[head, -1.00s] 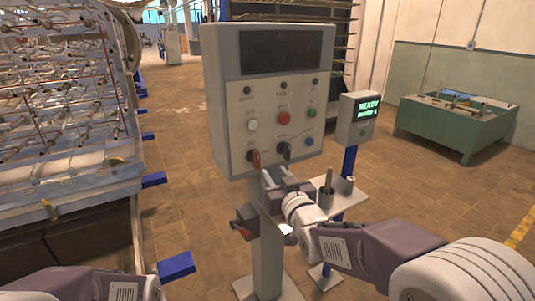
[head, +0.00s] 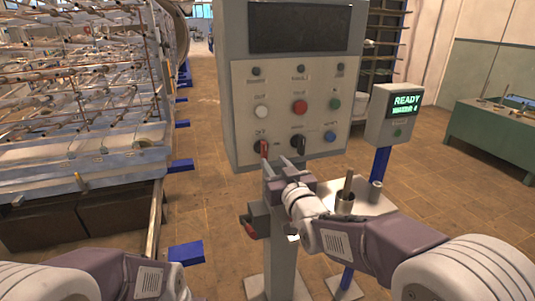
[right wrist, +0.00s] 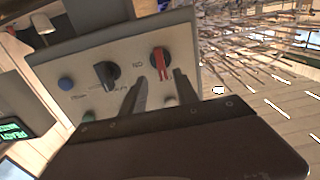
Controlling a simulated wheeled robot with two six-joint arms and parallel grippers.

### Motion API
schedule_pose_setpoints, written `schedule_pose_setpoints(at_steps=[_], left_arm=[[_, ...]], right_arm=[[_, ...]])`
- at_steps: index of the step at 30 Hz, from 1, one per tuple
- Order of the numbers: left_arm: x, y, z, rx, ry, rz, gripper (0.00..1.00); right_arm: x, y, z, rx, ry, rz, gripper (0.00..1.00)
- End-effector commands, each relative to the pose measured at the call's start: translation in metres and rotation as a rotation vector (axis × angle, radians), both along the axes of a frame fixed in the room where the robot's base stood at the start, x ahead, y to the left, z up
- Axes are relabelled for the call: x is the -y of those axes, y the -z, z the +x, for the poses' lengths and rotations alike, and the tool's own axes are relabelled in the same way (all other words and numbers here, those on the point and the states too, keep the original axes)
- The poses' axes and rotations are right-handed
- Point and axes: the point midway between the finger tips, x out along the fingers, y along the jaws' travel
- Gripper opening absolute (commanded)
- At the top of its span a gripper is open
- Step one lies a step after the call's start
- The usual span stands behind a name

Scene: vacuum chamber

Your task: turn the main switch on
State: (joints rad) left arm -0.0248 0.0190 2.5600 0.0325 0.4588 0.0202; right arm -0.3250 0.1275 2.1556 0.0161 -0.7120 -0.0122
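The grey control box (head: 238,115) stands on a post. Low on its left is a red-handled rotary switch (head: 263,148), its handle about upright. A black knob (head: 298,142) is to its right. My right gripper (head: 277,164) is open and empty just below and in front of the red switch. In the right wrist view the red switch (right wrist: 160,62) lies just beyond and between the fingertips (right wrist: 160,77), and the black knob (right wrist: 107,74) is to the left. I cannot tell whether the fingers touch the handle. My left gripper is out of view; only its arm shows.
Above the switches are a white button (head: 261,112), a red button (head: 299,107) and a green button (head: 334,104). A display box (head: 394,117) reading READY stands at right, by a small shelf (head: 375,205) with a cup (head: 345,202). A rack machine (head: 80,150) fills the left.

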Motion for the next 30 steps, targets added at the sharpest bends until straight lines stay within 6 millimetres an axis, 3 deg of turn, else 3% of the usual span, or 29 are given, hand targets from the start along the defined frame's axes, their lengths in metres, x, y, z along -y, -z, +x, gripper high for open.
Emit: schedule_pose_setpoints(at_steps=[3, 9, 20, 24, 30], left_arm=[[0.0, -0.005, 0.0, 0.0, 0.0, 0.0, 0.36], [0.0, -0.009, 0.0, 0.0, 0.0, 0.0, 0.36], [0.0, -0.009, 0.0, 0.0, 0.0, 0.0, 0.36], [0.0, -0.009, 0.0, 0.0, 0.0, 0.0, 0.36], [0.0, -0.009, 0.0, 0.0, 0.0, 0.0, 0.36]], right_arm=[[-0.008, -0.001, 0.026, -0.001, 0.0, 0.0, 0.36], [-0.018, -0.001, 0.057, 0.0, 0.0, 0.0, 0.36], [-0.021, 0.0, 0.066, 0.0, 0.001, 0.0, 0.36], [-0.021, 0.0, 0.066, 0.0, 0.001, 0.0, 0.0], [-0.021, 0.0, 0.066, -0.001, 0.001, 0.002, 0.0]])
